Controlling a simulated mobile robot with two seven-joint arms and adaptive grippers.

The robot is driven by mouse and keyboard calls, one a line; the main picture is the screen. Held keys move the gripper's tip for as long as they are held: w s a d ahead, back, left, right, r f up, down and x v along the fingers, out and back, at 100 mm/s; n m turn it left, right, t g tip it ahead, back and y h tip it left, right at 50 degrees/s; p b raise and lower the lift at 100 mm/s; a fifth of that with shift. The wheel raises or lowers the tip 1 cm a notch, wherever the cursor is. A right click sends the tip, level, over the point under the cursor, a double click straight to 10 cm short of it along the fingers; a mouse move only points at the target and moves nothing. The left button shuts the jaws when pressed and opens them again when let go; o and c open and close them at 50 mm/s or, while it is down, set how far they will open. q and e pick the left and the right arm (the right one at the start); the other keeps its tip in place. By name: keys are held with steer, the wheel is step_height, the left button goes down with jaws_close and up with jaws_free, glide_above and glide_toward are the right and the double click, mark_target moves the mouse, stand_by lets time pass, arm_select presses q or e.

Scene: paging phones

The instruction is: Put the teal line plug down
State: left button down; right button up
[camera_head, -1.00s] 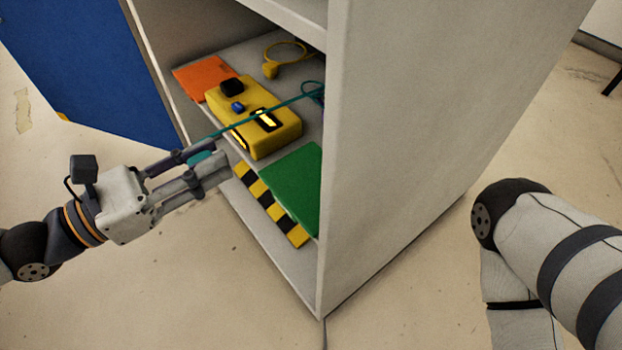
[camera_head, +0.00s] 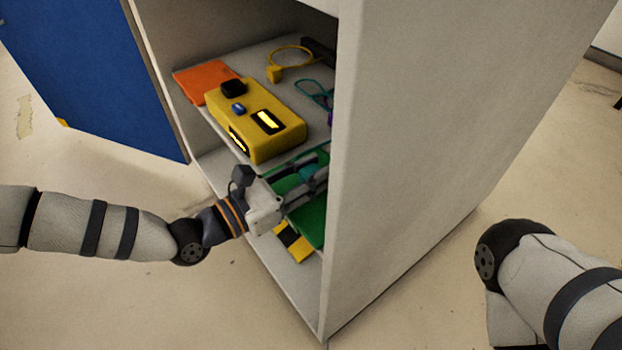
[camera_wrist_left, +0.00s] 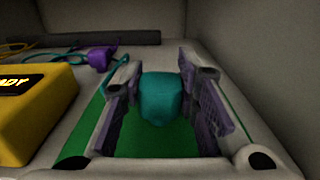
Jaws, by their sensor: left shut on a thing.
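The teal line plug (camera_wrist_left: 163,98) is a rounded teal block between the fingers of my left gripper (camera_wrist_left: 165,110) in the left wrist view. The gripper is shut on it, over the green mat (camera_wrist_left: 148,141). In the head view my left gripper (camera_head: 314,176) reaches into the cabinet, and a bit of the teal plug (camera_head: 306,173) shows between its fingers. The green mat (camera_head: 311,222) lies partly under the gripper. I cannot tell whether the plug touches the mat. A teal cord (camera_head: 316,92) lies behind. My right gripper is not in view.
A yellow box (camera_head: 276,143) with black and blue knobs stands left of the mat. An orange mat (camera_head: 194,79), a yellow plug (camera_head: 275,74) and a purple plug (camera_wrist_left: 101,56) lie further back. The cabinet's side wall (camera_head: 400,150) stands close on the right.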

arm_select(q)
steer(key=shift+f, duration=0.8)
steer(key=shift+r, duration=0.25)
steer(key=shift+f, duration=0.1)
steer(key=c, duration=1.2)
jaws_free()
steer(key=shift+f, duration=0.1)
steer(key=shift+r, duration=0.2)
steer(key=p+v, duration=0.2)
steer(key=v, duration=1)
steer(key=shift+a, duration=0.1)
